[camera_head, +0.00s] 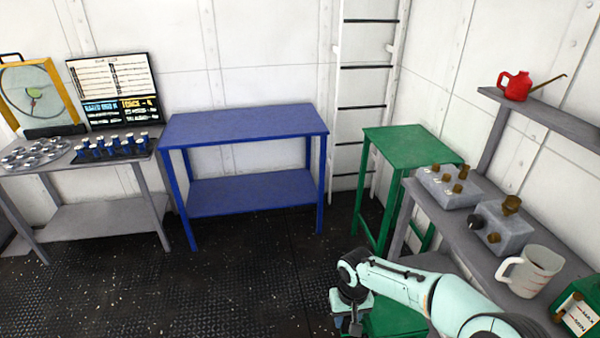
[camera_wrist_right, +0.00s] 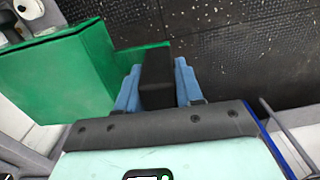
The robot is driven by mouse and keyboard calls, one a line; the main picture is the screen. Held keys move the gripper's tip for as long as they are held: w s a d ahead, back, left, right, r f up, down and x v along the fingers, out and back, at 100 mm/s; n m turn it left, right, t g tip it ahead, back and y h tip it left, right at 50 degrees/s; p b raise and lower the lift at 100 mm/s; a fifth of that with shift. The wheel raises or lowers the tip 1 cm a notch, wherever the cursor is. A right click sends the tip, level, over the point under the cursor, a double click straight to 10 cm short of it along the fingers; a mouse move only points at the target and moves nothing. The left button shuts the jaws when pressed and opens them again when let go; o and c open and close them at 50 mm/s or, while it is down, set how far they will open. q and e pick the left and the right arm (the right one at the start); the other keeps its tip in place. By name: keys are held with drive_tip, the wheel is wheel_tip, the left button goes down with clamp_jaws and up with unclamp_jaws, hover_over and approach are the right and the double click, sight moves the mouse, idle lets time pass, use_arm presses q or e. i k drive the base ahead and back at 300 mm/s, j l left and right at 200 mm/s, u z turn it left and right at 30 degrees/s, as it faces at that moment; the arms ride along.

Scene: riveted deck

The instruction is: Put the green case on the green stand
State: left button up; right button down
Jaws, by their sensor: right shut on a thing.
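The green case (camera_head: 392,318) is at the bottom of the head view, partly hidden under my right arm. In the right wrist view it is a large green box (camera_wrist_right: 60,75) with a black handle (camera_wrist_right: 156,80). My right gripper (camera_head: 350,322) is shut on that handle, with the blue fingers (camera_wrist_right: 157,88) on either side of it. The green stand (camera_head: 408,142) is a tall green table in the back right corner, by the ladder. Its top is bare, and it is apart from the case and farther back. My left gripper is not in view.
A grey bench (camera_head: 470,236) along the right holds two grey control boxes, a white jug (camera_head: 531,270) and a green labelled box (camera_head: 580,304). A blue table (camera_head: 244,124) with a bare top stands at the back. The dark floor (camera_head: 270,275) between is clear.

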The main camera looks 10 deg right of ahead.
sight(409, 148)
drive_tip(key=i, duration=1.1)
drive_tip(key=i+z, duration=0.25)
drive_tip(key=i, duration=0.2)
drive_tip(key=i+j+z, duration=0.2)
drive_tip(key=i, duration=0.25)
